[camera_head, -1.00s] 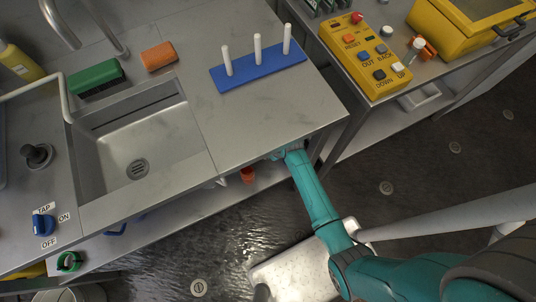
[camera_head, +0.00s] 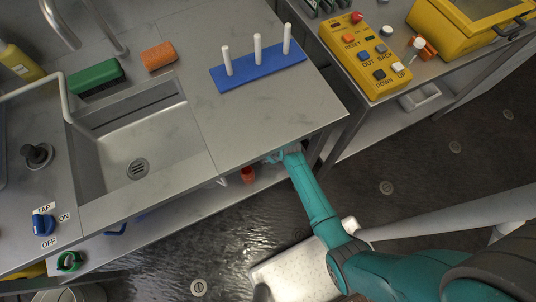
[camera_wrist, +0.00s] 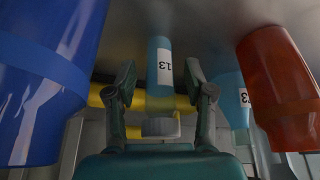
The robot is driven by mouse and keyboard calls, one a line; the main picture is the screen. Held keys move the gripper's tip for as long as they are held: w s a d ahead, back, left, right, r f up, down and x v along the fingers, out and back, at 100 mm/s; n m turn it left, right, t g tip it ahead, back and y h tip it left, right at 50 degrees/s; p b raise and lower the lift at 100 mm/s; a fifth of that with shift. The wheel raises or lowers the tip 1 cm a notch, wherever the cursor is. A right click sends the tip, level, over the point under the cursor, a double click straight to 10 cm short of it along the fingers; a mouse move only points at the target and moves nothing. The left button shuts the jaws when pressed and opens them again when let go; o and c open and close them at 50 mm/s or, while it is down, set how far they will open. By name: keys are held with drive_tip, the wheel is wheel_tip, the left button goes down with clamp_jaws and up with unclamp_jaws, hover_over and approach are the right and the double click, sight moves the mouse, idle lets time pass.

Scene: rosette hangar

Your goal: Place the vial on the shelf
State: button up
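In the wrist view a light blue vial (camera_wrist: 160,50) with a white "13" label and a pale cap (camera_wrist: 160,127) shows between the two fingers of my gripper (camera_wrist: 160,88). The fingers are apart, with a visible gap on both sides of the vial. A second light blue vial (camera_wrist: 232,98), also labelled "13", is to the right, partly behind a red cup. In the head view my gripper (camera_head: 272,158) is at the front edge of the steel counter, level with the lower shelf (camera_head: 190,208). The vials cannot be made out there.
A blue container (camera_wrist: 45,80) stands close on the left and the red cup (camera_wrist: 280,85) close on the right in the wrist view. The red cup also shows on the lower shelf (camera_head: 247,174). A yellow object (camera_wrist: 188,102) lies behind. The countertop overhangs the shelf.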

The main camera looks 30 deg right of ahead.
drive_tip(key=v, duration=0.7)
drive_tip(key=shift+r, duration=0.3)
drive_tip(key=shift+s, duration=0.15)
drive_tip(key=s+a+r+m+t+h, duration=0.1)
drive_tip(key=s+r+m+t+h, duration=0.3)
drive_tip(key=s, duration=1.4)
drive_tip(key=s+r+t+y, duration=0.1)
drive_tip(key=s+r+t, duration=0.2)
drive_tip(key=s+r, duration=0.4)
drive_tip(key=s+r+t+y, duration=0.1)
drive_tip(key=s+r+t, duration=0.2)
drive_tip(key=r, duration=1.8)
drive_tip(key=s, duration=0.4)
drive_tip(key=shift+s+a+r+m+t, duration=0.2)
drive_tip(key=shift+a+m+t, duration=0.1)
drive_tip(key=shift+a, duration=0.1)
